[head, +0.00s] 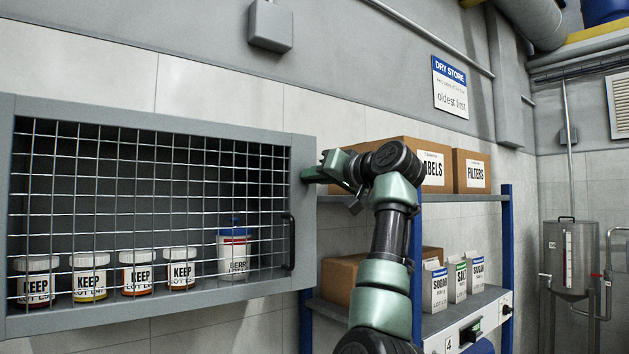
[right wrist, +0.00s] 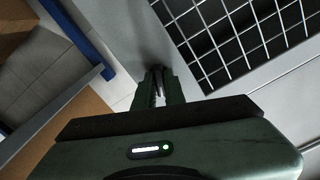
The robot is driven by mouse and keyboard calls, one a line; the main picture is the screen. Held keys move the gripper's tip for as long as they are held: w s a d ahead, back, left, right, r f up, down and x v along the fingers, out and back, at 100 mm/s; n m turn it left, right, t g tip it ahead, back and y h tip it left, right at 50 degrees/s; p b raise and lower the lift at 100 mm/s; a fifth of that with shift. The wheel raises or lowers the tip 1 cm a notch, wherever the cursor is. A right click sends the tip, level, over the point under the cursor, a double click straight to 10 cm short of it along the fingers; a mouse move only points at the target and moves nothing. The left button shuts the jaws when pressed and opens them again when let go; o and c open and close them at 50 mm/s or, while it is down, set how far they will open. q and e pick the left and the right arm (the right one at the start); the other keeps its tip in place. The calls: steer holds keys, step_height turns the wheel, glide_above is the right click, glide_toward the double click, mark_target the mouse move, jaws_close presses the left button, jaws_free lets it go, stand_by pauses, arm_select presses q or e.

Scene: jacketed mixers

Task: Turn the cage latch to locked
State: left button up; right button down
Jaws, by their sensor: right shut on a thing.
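The wire-mesh cage (head: 150,115) hangs on the wall at the left of the head view, its door shut. My right gripper (head: 308,173) is at the upper right edge of the cage frame. In the right wrist view my right gripper (right wrist: 160,90) points at the grey frame, fingers close together on a small dark piece, the cage latch (right wrist: 157,70). The fingers cover most of the latch, so its angle cannot be told. It is hidden in the head view. My left gripper is not in view.
A black door handle (head: 289,241) is below my gripper. Several jars marked KEEP (head: 90,278) and a white tub (head: 233,253) stand inside the cage. A blue-posted shelf (head: 506,260) with boxes and cartons stands close on the right, behind my right arm.

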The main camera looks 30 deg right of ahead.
steer(key=n, duration=0.4)
steer(key=shift+n, duration=0.3)
stand_by(0.5)
steer(key=c, duration=1.5)
jaws_free()
steer(key=s+b, duration=0.1)
steer(key=s, duration=0.1)
steer(key=s+b, duration=0.1)
steer(key=s, duration=0.2)
steer(key=s+b, duration=0.1)
steer(key=s, duration=0.1)
steer(key=shift+s+d+b, duration=0.3)
steer(key=shift+s+b, duration=0.05)
steer(key=shift+b, duration=0.05)
steer(key=shift+f, duration=0.15)
